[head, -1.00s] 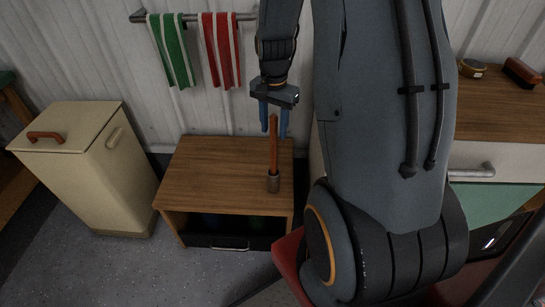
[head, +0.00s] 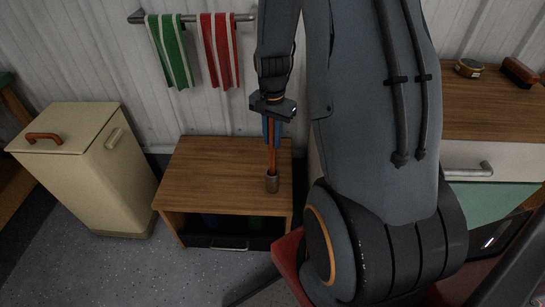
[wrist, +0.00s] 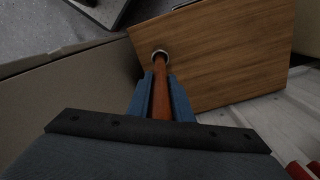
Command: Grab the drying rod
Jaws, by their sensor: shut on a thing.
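An orange-brown rod (head: 272,160) stands upright on the wooden top of a small cabinet (head: 205,170), with a grey metal piece at its lower end. My gripper (head: 271,143) points down from above and its blue fingers are shut around the upper part of the rod. In the wrist view the rod (wrist: 161,88) runs between the two fingers (wrist: 160,82) down to a round metal end on the wood. The rod's top is hidden by the gripper in the head view. A metal rail (head: 195,17) on the wall carries towels.
A green striped towel (head: 170,50) and a red one (head: 221,50) hang on the rail. A cream bin (head: 85,170) stands left of the cabinet. A wooden counter (head: 490,105) with a round tin (head: 468,68) and a brush-like block (head: 519,72) is at right.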

